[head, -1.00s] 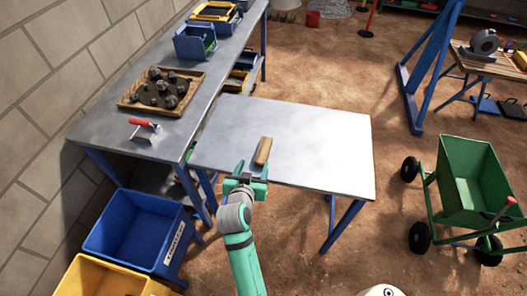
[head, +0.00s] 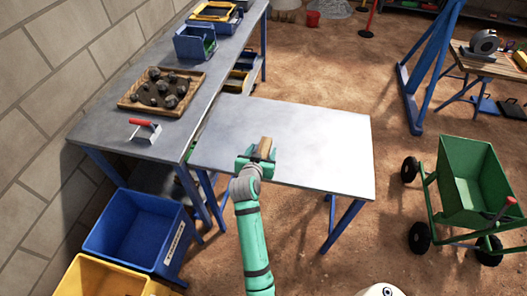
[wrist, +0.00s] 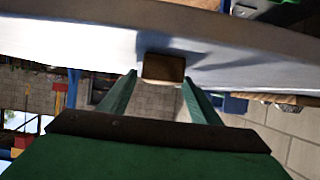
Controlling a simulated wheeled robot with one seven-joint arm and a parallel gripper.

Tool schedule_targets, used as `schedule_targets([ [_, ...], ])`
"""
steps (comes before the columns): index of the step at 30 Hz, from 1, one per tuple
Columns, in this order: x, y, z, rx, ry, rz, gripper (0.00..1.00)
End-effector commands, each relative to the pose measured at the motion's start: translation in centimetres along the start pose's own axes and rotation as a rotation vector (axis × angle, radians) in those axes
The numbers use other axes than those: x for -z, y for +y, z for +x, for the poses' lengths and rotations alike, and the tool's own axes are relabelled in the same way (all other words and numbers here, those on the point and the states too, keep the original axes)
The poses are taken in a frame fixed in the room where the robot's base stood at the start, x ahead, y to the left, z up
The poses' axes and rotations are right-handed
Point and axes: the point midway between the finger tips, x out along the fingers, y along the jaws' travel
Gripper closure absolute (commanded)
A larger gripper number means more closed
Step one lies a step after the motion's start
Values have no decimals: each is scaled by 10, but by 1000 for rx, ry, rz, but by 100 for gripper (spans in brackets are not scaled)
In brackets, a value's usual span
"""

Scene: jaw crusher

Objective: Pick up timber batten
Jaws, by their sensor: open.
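The timber batten (head: 264,147) is a short brown wooden piece on the grey metal table (head: 325,150). In the wrist view its end face (wrist: 163,68) shows at the table edge, beyond and between the fingertips. My gripper (head: 259,157) is at the batten's near end, its green fingers spread on either side. In the wrist view the fingers (wrist: 158,85) are apart with nothing held between them. The near part of the batten is partly hidden by my gripper in the head view.
A longer bench on the left holds a wooden tray of rocks (head: 122,103), a red-handled tool (head: 145,129) and blue bins (head: 195,42). A blue crate (head: 105,247) stands on the floor at lower left. A green cart (head: 487,210) stands at right. The table's right half is clear.

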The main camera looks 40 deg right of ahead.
Motion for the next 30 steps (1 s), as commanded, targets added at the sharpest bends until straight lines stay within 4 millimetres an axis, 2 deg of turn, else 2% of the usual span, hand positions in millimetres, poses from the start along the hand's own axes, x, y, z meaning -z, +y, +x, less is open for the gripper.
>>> schedule_targets([
  [4, 1, 2, 14, -2, 0, 2, 43],
  [11, 1, 2, 15, -2, 1, 2, 43],
  [12, 1, 2, 15, -2, 1, 2, 45],
  [15, 1, 1, 15, -1, 1, 1, 69],
  [18, 0, 1, 15, -1, 0, 1, 88],
  [30, 6, 0, 12, 1, 2, 1, 89],
])
